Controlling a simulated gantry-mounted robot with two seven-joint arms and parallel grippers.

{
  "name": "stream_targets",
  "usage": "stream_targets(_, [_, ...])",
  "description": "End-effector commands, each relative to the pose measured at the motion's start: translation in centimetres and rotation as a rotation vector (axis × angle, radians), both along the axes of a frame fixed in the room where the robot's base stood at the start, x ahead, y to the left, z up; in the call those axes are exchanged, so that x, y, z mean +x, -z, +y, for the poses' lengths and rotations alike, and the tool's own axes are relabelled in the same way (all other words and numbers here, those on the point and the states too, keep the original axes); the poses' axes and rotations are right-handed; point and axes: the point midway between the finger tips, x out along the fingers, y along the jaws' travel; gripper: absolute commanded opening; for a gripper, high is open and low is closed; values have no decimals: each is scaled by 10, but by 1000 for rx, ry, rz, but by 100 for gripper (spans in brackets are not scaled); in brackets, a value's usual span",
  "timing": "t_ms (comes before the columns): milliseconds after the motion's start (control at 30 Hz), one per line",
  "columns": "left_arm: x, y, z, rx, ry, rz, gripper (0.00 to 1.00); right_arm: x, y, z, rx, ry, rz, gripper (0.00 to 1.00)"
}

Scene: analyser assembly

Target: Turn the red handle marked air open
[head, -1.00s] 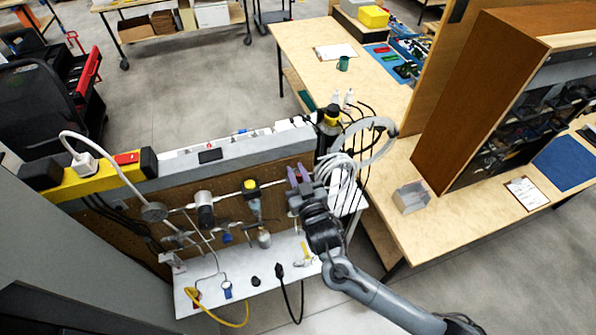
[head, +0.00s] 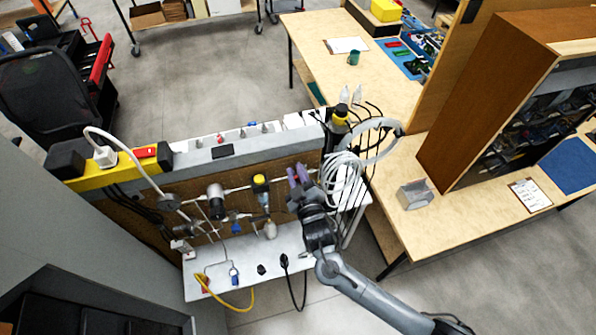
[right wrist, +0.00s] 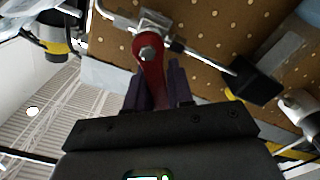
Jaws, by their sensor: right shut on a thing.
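The red handle (right wrist: 151,66) shows in the right wrist view, bolted to a metal valve body on a brown pegboard. My right gripper (right wrist: 157,88) is shut on the handle, with a purple finger on each side of it. Any marking on the handle is not readable. My left gripper is not in view.
Grey hose coils (head: 345,172) hang close to the right of my gripper. A black block (right wrist: 250,80) sits beside the valve in the wrist view. A white shelf (head: 215,266) with cables lies below the pegboard (head: 283,172).

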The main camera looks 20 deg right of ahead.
Motion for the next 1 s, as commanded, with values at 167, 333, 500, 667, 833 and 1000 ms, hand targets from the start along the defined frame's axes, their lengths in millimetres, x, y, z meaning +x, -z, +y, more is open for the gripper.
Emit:
stream_targets(167, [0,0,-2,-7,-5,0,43,0,0,1,-5,-1,0,0])
stream_targets(333, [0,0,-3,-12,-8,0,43,0,0,1,-4,-1,0,0])
stream_targets(500, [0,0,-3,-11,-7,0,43,0,0,0,-3,-1,0,43])
stream_targets(667, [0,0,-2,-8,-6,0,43,0,0,0,-3,-1,0,43])
stream_targets(833, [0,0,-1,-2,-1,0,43,-2,1,0,-3,-1,0,43])
stream_targets(1000, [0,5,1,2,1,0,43,-18,2,1,-1,-3,1,43])
